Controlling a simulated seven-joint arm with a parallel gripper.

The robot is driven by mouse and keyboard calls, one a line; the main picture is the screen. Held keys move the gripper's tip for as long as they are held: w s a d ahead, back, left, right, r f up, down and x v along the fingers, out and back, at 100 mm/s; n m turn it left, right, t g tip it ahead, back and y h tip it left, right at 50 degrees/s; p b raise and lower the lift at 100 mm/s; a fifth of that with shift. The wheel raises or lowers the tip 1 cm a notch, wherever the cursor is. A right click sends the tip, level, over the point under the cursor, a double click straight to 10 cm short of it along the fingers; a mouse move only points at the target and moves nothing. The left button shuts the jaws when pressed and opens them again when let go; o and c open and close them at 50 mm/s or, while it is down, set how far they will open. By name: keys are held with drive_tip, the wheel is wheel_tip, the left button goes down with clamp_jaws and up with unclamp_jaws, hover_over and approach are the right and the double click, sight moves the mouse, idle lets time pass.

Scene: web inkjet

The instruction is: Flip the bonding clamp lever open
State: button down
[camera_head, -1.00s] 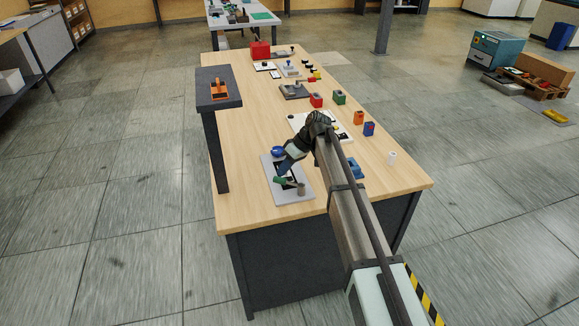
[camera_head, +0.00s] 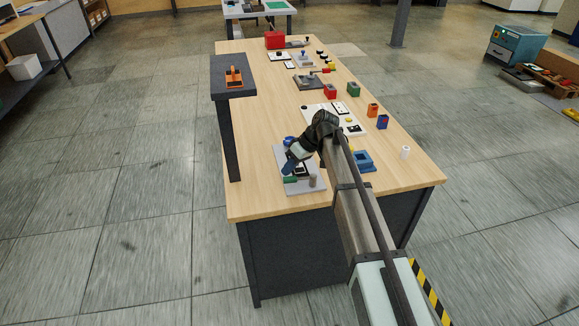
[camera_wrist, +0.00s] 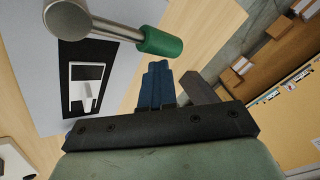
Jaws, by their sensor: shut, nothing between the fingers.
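The bonding clamp stands on a light grey plate (camera_head: 316,187) at the near left of the table. Its lever is a metal rod (camera_wrist: 112,30) ending in a green grip (camera_wrist: 160,42); the rod runs from a round grey post (camera_wrist: 66,18), which also shows in the head view (camera_head: 312,180). The green grip (camera_head: 290,180) lies towards the plate's left side in the head view. My gripper (camera_wrist: 155,82) has its blue fingers shut and empty, close by the green grip. In the wrist view a small gap shows between them; contact cannot be told. A black pad (camera_wrist: 72,58) with a white bracket lies beside the rod.
A dark raised shelf (camera_head: 232,92) with an orange item stands at the table's left. A blue block (camera_head: 363,160), a white board (camera_head: 350,128) and coloured boxes lie right of and behind the clamp. Bare wood (camera_head: 262,200) shows left of the plate.

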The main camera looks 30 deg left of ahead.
idle(0.6)
drive_tip(key=w+a, duration=0.1)
drive_tip(key=w+a+r, duration=0.1)
drive_tip(key=w+a, duration=0.1)
drive_tip(key=w+r, duration=0.5)
drive_tip(key=r, duration=0.3)
drive_tip(key=shift+r, duration=0.25)
drive_tip(key=shift+d, duration=0.1)
